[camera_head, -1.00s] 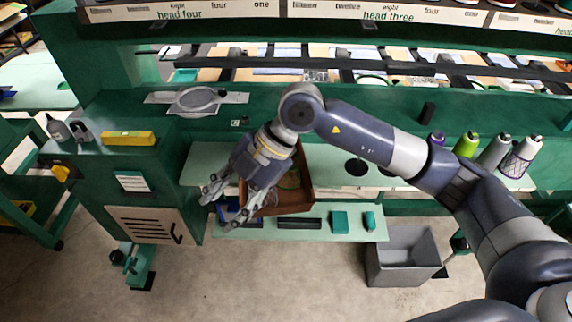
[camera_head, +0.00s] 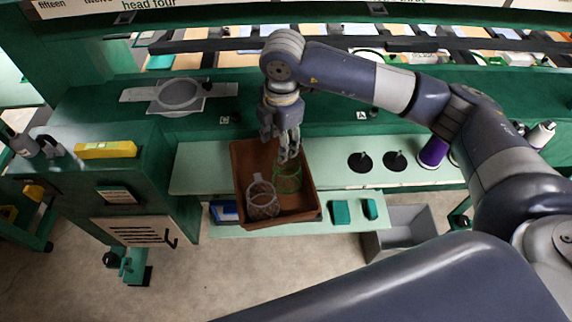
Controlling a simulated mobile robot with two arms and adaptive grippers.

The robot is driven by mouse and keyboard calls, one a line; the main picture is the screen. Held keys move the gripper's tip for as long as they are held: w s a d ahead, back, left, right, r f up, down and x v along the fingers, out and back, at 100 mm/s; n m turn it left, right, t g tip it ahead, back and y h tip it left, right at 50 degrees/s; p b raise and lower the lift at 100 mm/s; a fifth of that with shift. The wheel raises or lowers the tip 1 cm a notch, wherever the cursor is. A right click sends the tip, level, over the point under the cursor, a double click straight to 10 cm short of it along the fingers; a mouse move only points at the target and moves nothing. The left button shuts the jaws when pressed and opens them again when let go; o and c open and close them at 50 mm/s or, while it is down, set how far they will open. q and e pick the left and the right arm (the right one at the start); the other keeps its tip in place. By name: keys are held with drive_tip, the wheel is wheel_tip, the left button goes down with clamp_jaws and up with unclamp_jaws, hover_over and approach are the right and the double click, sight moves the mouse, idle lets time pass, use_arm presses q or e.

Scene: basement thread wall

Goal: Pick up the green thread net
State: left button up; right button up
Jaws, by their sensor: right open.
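The green thread net (camera_head: 288,180) lies in the brown tray (camera_head: 242,160), right of its middle. It looks like a loose mesh ring. My right gripper (camera_head: 288,158) points down over the tray, just above the upper part of the green net. It is open and looks empty; whether a finger touches the net cannot be told. A white-grey net (camera_head: 262,200) lies in the same tray, to the left and nearer. My left gripper does not show.
The tray rests on a pale green shelf (camera_head: 335,165). Green blocks (camera_head: 341,212) sit on the lower shelf, right of the tray. A purple thread cone (camera_head: 433,151) stands on the right. A grey bin (camera_head: 408,225) is on the floor below.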

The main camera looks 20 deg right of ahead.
drive_tip(key=shift+w+f+p, duration=0.2)
drive_tip(key=shift+f+p, duration=0.35)
drive_tip(key=shift+f, duration=0.4)
wheel_tip(320, 180, down, 4)
drive_tip(key=shift+w+d+f+p, duration=0.1)
drive_tip(key=shift+d+p, duration=0.05)
drive_tip(key=shift+p, duration=1)
drive_tip(key=shift+f, duration=0.2)
drive_tip(key=shift+w, duration=0.1)
drive_tip(key=c, duration=0.6)
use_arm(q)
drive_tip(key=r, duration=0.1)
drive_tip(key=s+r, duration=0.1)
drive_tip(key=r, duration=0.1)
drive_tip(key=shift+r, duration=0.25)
use_arm(e)
drive_tip(key=shift+c, duration=0.8)
